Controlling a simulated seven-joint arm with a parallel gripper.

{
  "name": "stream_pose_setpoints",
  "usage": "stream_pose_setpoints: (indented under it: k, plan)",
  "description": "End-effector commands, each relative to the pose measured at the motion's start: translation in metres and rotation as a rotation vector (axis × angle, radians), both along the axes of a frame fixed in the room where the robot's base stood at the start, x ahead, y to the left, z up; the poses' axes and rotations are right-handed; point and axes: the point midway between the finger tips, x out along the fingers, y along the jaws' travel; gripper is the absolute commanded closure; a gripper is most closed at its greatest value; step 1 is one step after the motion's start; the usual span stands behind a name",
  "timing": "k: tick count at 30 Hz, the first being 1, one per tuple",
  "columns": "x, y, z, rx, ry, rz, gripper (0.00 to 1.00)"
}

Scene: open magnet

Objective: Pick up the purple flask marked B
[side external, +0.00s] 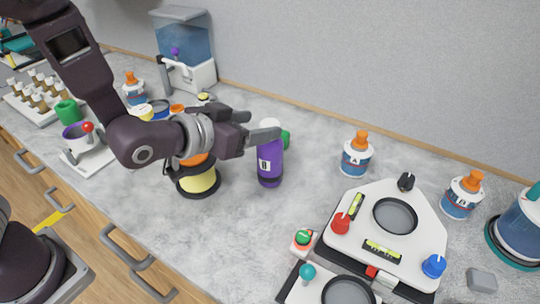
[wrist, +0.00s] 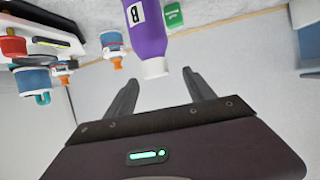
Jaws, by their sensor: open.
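The purple flask marked B (side external: 270,166) stands upright on the grey counter, with a white cap and a white label. It also shows in the wrist view (wrist: 147,32), upside down in that picture, its white cap close to the gap between my fingertips. My gripper (side external: 264,127) is open and empty, level with the flask's cap and upper part, coming from the left. In the wrist view both fingers (wrist: 160,77) are spread apart. Whether a finger touches the flask I cannot tell.
A green item (side external: 286,139) stands right behind the flask. A yellow-and-black container (side external: 199,181) is under my wrist. Counter in front of the flask is clear.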

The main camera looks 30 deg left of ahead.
Motion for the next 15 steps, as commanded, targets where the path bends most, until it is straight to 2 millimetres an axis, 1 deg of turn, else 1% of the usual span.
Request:
stream_pose_setpoints:
  k: [1,4,13,15]
  plan:
    - [0.000,0.000,-0.007,0.002,0.003,0.001,0.37]
    - [0.002,0.000,-0.012,0.000,0.001,0.001,0.37]
    - [0.018,-0.003,-0.017,-0.002,-0.001,0.003,0.37]
    - [0.025,-0.006,-0.020,-0.003,-0.003,0.002,0.37]
